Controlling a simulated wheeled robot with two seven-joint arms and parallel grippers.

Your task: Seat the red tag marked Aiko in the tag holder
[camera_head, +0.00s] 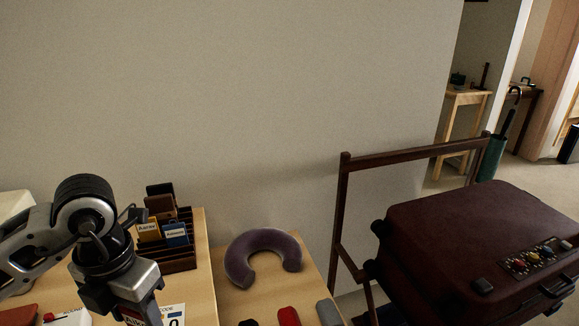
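My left gripper (130,306) comes in from the left and points down at the lower left, over the wooden table. A small red piece with pale lettering (133,318), perhaps the red tag, shows right at its fingers. The bottom edge cuts it off, so I cannot tell whether the fingers are closed on it. A dark brown slotted rack (182,265), possibly the tag holder, stands behind the gripper. It holds an orange tag (148,231), a blue tag (175,235) and brown pieces. My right gripper is not in view.
A purple neck pillow (263,254) lies right of the rack. Red (288,316) and grey (328,312) items lie at the table's front. A maroon suitcase (450,235) rests on a dark wooden stand (342,205) at right. A white card (176,312) lies near the gripper.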

